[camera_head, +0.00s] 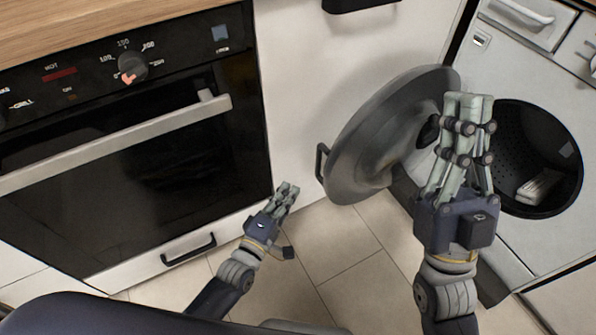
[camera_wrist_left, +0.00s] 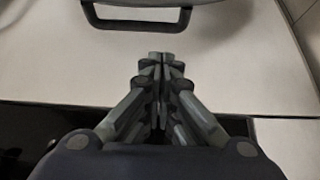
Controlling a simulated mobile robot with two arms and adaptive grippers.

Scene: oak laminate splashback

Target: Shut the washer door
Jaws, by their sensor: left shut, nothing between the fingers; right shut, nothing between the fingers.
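The washer (camera_head: 510,75) stands at the right of the head view, and its round drum opening shows dark. The grey round washer door (camera_head: 375,140) stands wide open, swung out to the left of the opening. My right gripper (camera_head: 468,105) is shut and empty, in front of the door's right part and the opening's left edge in the picture; I cannot tell whether it touches the door. My left gripper (camera_head: 288,192) is shut and empty, low and left of the door. In the left wrist view its fingertips (camera_wrist_left: 160,58) point toward a dark handle (camera_wrist_left: 138,22).
A light-coloured object (camera_head: 540,186) lies inside the drum. An oven (camera_head: 130,150) with a long bar handle fills the left. A white cabinet front (camera_head: 300,80) stands between the oven and washer. The tiled floor (camera_head: 340,240) is clear between my arms.

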